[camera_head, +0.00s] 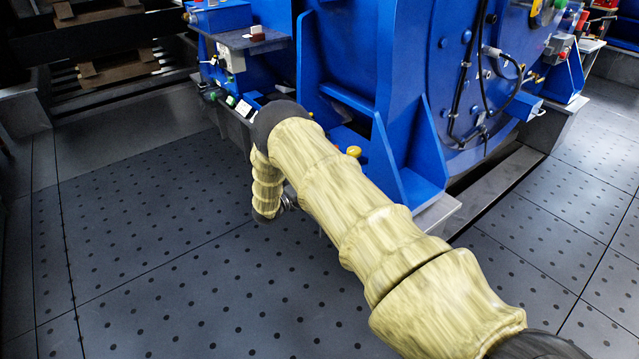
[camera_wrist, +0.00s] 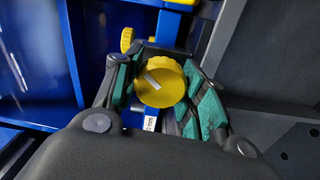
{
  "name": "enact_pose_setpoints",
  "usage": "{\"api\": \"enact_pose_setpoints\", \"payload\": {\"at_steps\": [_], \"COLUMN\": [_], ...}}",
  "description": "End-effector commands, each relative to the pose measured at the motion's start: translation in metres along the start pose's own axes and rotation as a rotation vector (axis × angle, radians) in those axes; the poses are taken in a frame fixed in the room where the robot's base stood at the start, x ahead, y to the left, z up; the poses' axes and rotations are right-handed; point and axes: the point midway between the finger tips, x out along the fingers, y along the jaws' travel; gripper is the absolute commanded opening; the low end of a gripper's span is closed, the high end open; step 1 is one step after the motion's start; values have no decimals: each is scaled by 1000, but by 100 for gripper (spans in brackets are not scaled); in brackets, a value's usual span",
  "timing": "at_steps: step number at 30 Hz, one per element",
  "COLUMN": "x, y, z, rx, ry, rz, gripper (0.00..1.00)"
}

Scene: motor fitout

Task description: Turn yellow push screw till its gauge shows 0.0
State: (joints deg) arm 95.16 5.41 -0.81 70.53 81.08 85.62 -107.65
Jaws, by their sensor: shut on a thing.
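The yellow push screw (camera_wrist: 160,83) shows in the wrist view as a round knob with a pale bar mark on its face. My gripper (camera_wrist: 164,92) is shut on it, with one green-padded finger on each side. A small white label or readout (camera_wrist: 150,123) sits just below the knob, too small to read. In the head view my gripper (camera_head: 288,203) is mostly hidden behind my arm, low beside the blue machine, and the held knob cannot be made out there.
A second yellow knob (camera_wrist: 127,39) stands up and left of the held one. The blue machine (camera_head: 350,60) rises close behind, with upright ribs and a grey foot. A dark dotted floor (camera_head: 150,270) is clear at the left. Cables (camera_head: 485,90) hang at the machine's right.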

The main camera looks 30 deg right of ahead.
Motion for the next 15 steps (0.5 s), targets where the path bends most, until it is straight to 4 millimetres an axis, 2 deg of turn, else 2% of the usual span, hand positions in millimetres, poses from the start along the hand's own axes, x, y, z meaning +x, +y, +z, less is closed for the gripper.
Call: {"api": "enact_pose_setpoints", "payload": {"at_steps": [15], "x": [-1], "y": [-1], "z": [0], "rx": [-462], "ry": [2], "rz": [-1], "gripper": [17]}}
